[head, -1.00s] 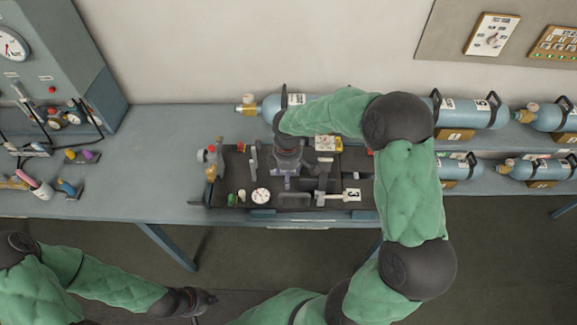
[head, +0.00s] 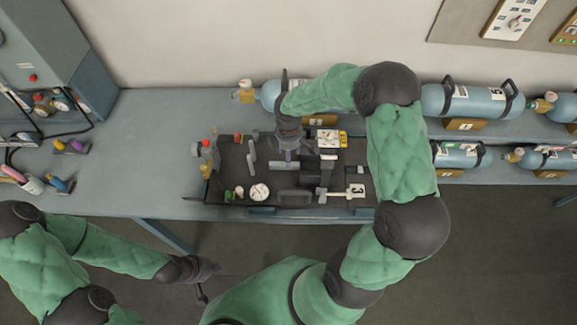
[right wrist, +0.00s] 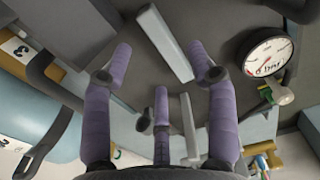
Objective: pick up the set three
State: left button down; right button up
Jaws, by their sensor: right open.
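Set three is a dark board (head: 235,157) on the bench, with a white "3" tag (head: 357,190), a round white gauge (head: 260,192) and grey fittings. The gauge also shows in the right wrist view (right wrist: 267,52). My right gripper (head: 290,156) is over the middle of the board, pointing down. In the right wrist view its purple fingers (right wrist: 163,72) are spread, with a light grey bar (right wrist: 165,45) seen between them. Contact cannot be told. My left gripper (head: 208,268) is low at the left, away from the bench; its fingers are unclear.
Blue cylinders with black handles (head: 470,101) lie along the back and right of the bench; one is just behind the board. A grey-blue machine (head: 60,45) stands at the left, with small coloured parts (head: 62,184) near it. Bare bench (head: 150,150) lies between.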

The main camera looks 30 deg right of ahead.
jog(key=shift+w+f, duration=0.1)
jog(key=shift+f, duration=2.6)
jog(key=shift+c, duration=0.3)
grip_shut()
jog(key=shift+w+r, duration=0.1)
jog(key=shift+r, duration=0.05)
